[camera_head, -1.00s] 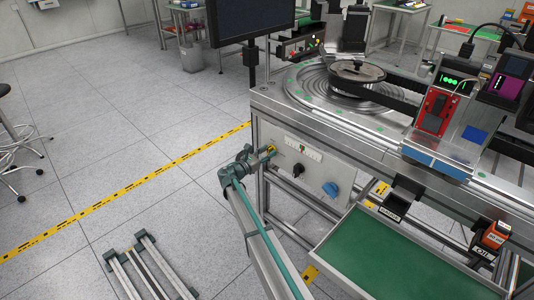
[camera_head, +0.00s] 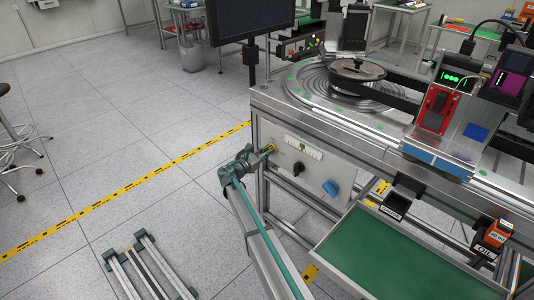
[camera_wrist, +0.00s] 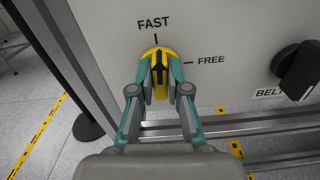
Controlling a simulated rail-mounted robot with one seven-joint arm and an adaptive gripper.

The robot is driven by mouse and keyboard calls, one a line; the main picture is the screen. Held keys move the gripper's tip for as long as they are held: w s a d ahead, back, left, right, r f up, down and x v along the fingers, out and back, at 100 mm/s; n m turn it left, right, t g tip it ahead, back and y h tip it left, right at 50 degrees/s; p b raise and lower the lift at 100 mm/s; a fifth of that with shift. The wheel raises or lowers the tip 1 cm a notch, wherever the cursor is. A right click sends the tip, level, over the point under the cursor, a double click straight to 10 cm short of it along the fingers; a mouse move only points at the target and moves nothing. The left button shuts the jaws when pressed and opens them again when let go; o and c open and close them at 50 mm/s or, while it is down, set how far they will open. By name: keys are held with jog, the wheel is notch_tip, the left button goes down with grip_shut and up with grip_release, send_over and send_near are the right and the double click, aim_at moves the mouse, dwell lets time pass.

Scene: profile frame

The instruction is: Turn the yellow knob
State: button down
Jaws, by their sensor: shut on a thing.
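The yellow knob (camera_wrist: 158,62) sits on the light front panel in the wrist view, with the labels FAST above it and FREE to its right. Its dark pointer part stands roughly upright, toward FAST. My gripper (camera_wrist: 159,82) has its teal fingers on both sides of the knob and is shut on it, hiding part of its lower side. In the head view my gripper (camera_head: 262,153) meets the panel at its left end, and the yellow knob (camera_head: 270,147) shows only as a small patch there.
A black knob (camera_wrist: 298,72) sits right of the yellow one, beside a partly cut-off label. A metal frame post (camera_wrist: 70,65) stands close on the left. In the head view a blue knob (camera_head: 331,188) is further right, and a green-topped drawer (camera_head: 385,255) sticks out below.

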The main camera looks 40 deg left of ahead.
jog(key=shift+d+f+m+b, duration=0.1)
jog(key=shift+f+m+b, duration=0.05)
jog(key=shift+m+b, duration=3.85)
jog(key=shift+d+f+m+b, duration=0.1)
jog(key=shift+f+m+b, duration=0.05)
jog(key=shift+m+b, duration=3.85)
jog(key=shift+m+p, duration=0.45)
jog(key=shift+m, duration=0.15)
jog(key=c, duration=1.1)
grip_release()
jog(key=shift+c, duration=0.2)
jog(key=shift+s, duration=0.1)
jog(key=s, duration=1.2)
jog(key=shift+a, duration=0.45)
